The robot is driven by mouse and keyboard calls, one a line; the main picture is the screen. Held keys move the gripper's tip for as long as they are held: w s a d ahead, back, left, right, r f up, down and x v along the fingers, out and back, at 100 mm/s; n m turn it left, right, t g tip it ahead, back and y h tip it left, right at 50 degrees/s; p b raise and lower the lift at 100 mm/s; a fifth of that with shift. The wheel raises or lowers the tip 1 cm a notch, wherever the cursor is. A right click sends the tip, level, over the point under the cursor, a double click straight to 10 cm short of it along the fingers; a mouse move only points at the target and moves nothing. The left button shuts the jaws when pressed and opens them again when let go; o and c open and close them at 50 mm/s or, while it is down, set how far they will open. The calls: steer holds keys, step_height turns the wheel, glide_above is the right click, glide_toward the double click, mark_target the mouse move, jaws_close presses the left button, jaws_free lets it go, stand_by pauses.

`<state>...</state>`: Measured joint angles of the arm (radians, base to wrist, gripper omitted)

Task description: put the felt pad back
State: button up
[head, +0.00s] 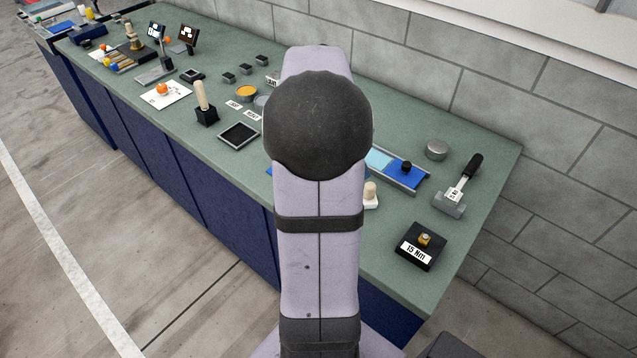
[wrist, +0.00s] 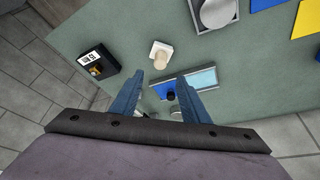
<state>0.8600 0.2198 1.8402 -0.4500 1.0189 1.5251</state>
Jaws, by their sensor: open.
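I cannot tell for sure which thing is the felt pad. A shallow tray (head: 422,187) lies right of my arm, with a pale blue panel (head: 379,158) and a darker blue part (head: 396,179) with a black knob (head: 406,166). In the wrist view the pale blue panel (wrist: 202,79) and black knob (wrist: 171,96) show between and behind my fingers. A cream knob on a white base (wrist: 160,53) stands just beyond the fingertips; it also shows in the head view (head: 370,195). My gripper (wrist: 160,76) is open with nothing between its fingers. My arm hides it in the head view.
A black box labelled 15 Nm (head: 420,245), a black-handled tool (head: 460,185) and a grey round tin (head: 437,149) stand at the right end. A dark square tray (head: 239,134) and a wooden-handled item (head: 203,103) are left of my arm. A block wall (head: 480,80) runs behind.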

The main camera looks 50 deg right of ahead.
steer(key=w+a+f+n+t+y, duration=0.1)
steer(key=w+a+f+n, duration=0.1)
steer(key=w+a+n, duration=0.45)
steer(key=w+a+f+n+t, duration=0.15)
steer(key=a+n, duration=0.25)
steer(key=a, duration=0.6)
steer(key=s+a+f+n+y, duration=0.1)
steer(key=s+a+f+n, duration=0.1)
steer(key=a+n, duration=0.5)
steer(key=s+a+f+n+y, duration=0.1)
steer(key=s+a+f+n, duration=0.2)
steer(key=a+n, duration=0.4)
steer(key=a+f, duration=0.1)
steer(key=a, duration=0.5)
steer(key=shift+s+a+y, duration=0.25)
steer(key=shift+s+y, duration=0.05)
steer(key=shift+y, duration=0.1)
